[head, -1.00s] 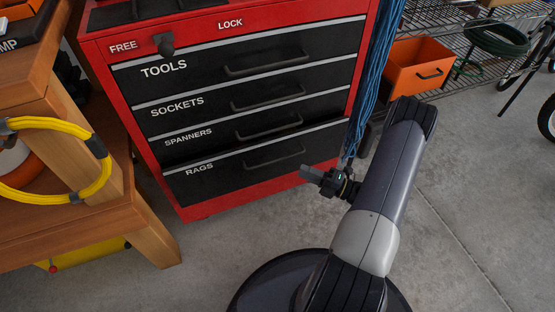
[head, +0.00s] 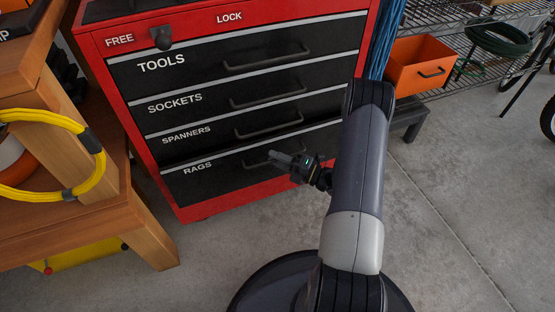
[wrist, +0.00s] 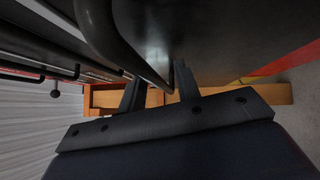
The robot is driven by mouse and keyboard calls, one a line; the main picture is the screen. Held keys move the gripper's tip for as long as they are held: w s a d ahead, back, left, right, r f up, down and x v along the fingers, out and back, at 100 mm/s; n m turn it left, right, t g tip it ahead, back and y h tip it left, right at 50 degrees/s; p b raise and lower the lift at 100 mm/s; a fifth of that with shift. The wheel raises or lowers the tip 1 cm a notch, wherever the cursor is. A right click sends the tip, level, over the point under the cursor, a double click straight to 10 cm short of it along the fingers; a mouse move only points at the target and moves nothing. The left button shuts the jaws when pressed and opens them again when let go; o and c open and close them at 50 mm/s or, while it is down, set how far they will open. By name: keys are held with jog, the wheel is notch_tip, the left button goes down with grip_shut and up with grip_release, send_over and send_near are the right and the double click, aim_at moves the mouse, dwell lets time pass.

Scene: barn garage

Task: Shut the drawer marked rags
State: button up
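The rags drawer (head: 215,185) is the black bottom drawer of a red tool cabinet (head: 135,110). A dark gap shows above its front, which appears to stand slightly out. Its dark bar handle is partly hidden behind my gripper (head: 275,155), which is in front of the drawer's right half. In the wrist view a dark curved handle bar (wrist: 110,40) runs close ahead of my gripper (wrist: 158,85).
Tools, sockets and spanners drawers (head: 180,125) sit above. A dark knob (head: 161,38) points near FREE, left of LOCK. A wooden bench (head: 120,215) with a yellow coil (head: 85,190) stands left. Blue cords (head: 386,40) hang right.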

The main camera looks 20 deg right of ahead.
grip_shut()
dwell(0.4)
jog(key=w, duration=0.4)
grip_release()
dwell(0.3)
dwell(0.3)
dwell(0.5)
